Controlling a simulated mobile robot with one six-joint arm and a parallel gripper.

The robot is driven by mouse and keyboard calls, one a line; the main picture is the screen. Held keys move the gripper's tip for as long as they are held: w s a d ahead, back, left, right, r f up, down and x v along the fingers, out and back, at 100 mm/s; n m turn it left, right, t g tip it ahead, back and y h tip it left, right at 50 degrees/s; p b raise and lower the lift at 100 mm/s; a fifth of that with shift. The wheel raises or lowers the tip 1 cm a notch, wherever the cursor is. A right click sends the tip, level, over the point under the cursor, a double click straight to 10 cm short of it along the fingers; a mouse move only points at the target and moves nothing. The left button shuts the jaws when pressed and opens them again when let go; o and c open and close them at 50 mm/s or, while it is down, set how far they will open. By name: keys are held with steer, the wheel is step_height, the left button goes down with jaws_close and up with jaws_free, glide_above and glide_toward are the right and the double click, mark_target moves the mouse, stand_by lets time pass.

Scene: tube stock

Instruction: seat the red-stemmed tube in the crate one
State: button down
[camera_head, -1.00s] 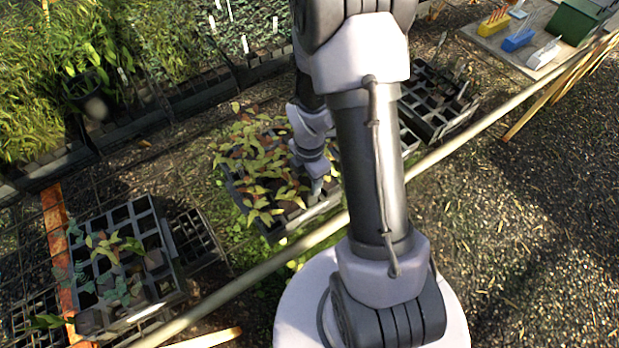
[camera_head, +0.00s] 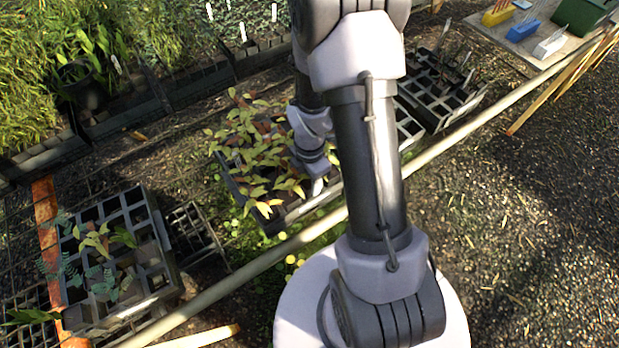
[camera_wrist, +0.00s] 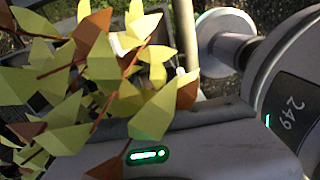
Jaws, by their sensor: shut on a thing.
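My gripper (camera_head: 317,187) reaches down over the near side of the middle crate (camera_head: 270,226), which is crowded with yellow-green and red-brown leaves. Its fingertips are hidden among leaves and behind my arm. In the wrist view, yellow-green leaves on red stems (camera_wrist: 60,70) stand close against the gripper body; these look like the red-stemmed tube it is shut on, but the tube's pot is hidden. A left crate (camera_head: 165,262) has mostly empty cells and a few seedlings. A right crate (camera_head: 437,108) shows many open dark cells. No label tells which is crate one.
A pale rail (camera_head: 228,281) runs diagonally in front of the crates. Potted foliage (camera_head: 85,85) fills the upper left. Open gravel lies at the right.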

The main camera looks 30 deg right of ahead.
steer(key=shift+f, duration=0.45)
steer(key=shift+f+b, duration=0.25)
steer(key=shift+b, duration=0.2)
steer(key=c, duration=0.7)
jaws_free()
steer(key=shift+o, duration=0.2)
steer(key=shift+r, duration=0.1)
step_height(320, 180, up, 17)
steer(key=p, duration=0.6)
steer(key=shift+r+p, duration=0.15)
steer(key=shift+p, duration=0.25)
steer(key=shift+s, duration=0.1)
